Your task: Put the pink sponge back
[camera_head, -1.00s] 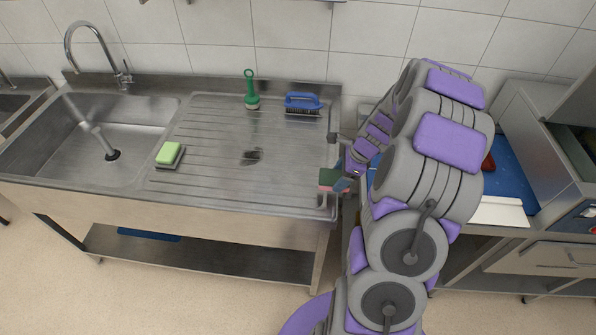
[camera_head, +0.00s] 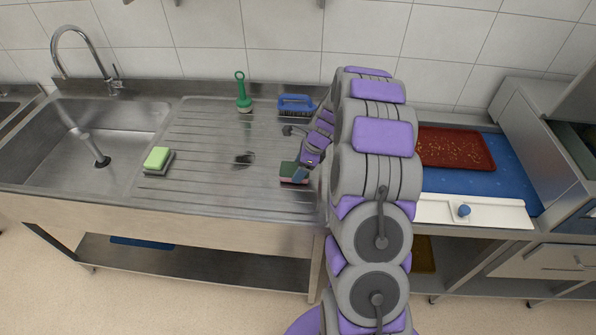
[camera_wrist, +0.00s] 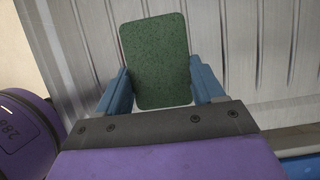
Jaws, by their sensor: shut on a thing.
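My gripper (camera_head: 301,174) is shut on the pink sponge (camera_head: 290,181), which has a dark green scouring side facing up and a pink side showing below it. In the wrist view the green face of the sponge (camera_wrist: 157,60) sits between the two blue fingers of my gripper (camera_wrist: 162,88). The sponge is over the right part of the ribbed steel drainboard (camera_head: 205,190). I cannot tell if it touches the board. A light green sponge (camera_head: 157,157) sits on a dark holder (camera_head: 152,171) at the left of the drainboard.
A green-handled brush (camera_head: 243,95) and a blue brush (camera_head: 296,104) stand along the back of the drainboard. The sink basin (camera_head: 95,140) is at the left. A red-brown tray (camera_head: 455,148) lies on a blue surface at the right.

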